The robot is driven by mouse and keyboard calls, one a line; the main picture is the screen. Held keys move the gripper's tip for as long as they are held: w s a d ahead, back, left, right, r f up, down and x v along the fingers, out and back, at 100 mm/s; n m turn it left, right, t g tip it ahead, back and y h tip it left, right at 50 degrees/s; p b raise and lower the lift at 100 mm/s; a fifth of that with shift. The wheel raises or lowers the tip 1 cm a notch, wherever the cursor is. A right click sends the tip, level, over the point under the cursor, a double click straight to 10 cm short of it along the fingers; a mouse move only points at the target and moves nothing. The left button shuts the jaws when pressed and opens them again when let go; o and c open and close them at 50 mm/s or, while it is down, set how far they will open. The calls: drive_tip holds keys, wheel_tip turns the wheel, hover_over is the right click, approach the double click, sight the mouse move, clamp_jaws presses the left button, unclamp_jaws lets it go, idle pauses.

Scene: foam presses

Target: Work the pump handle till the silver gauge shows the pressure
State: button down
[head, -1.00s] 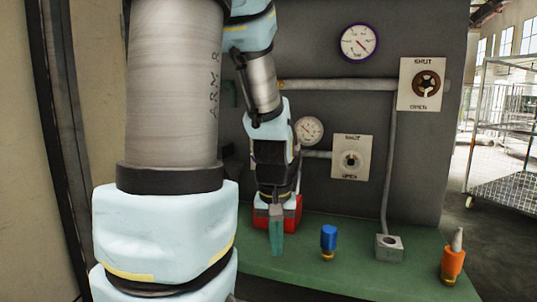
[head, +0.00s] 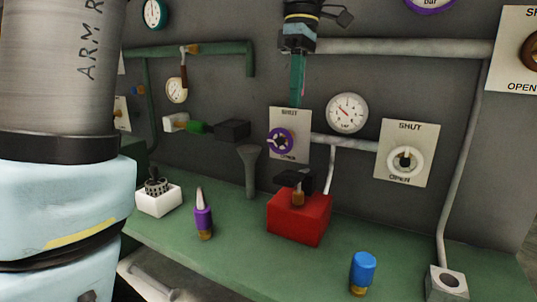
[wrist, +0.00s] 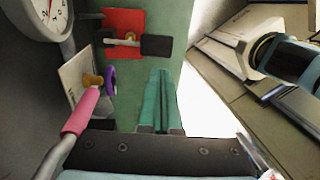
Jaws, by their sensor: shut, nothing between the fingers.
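The silver-rimmed gauge (head: 347,112) is on the grey wall above the red pump box (head: 299,217); its dial is too small to read surely. It shows partly at the upper left in the wrist view (wrist: 45,14). The pump handle (head: 294,181), with a black grip, lies across the top of the red box. In the wrist view the black grip (wrist: 157,45) sticks out to the right of the red box (wrist: 124,22). My gripper (head: 296,98) points down with its teal fingers together and empty, above the purple valve wheel. The fingers (wrist: 161,78) are apart from the handle.
The purple valve wheel (head: 281,143) and white valve wheel (head: 406,161) are on wall plates. A funnel (head: 249,165), a purple bottle (head: 203,216), a blue-capped bottle (head: 362,270) and a white box (head: 158,200) stand on the green bench. A pink-sleeved rod (wrist: 82,112) is near my fingers.

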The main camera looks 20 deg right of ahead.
sight(284, 178)
drive_tip(key=shift+a, duration=0.1)
drive_tip(key=f, duration=0.4)
drive_tip(key=s+a+f+p, duration=0.1)
drive_tip(key=f, duration=0.9)
drive_tip(key=shift+s+a+p, duration=0.15)
drive_tip(key=shift+s+p, duration=0.1)
drive_tip(key=shift+p, duration=0.15)
drive_tip(key=f+b, duration=0.1)
drive_tip(key=b, duration=0.1)
drive_tip(key=f+t+h+b, duration=0.1)
drive_tip(key=b, duration=0.1)
drive_tip(key=s+a+f+t+b, duration=0.1)
drive_tip(key=f+b, duration=0.1)
drive_tip(key=shift+h, duration=0.4)
drive_tip(key=shift+s+a+f+b, duration=0.1)
drive_tip(key=shift+s+f+b, duration=0.05)
drive_tip(key=shift+f+b, duration=0.5)
drive_tip(key=shift+s+a+f, duration=0.1)
drive_tip(key=shift+f, duration=0.1)
drive_tip(key=shift+r, duration=0.1)
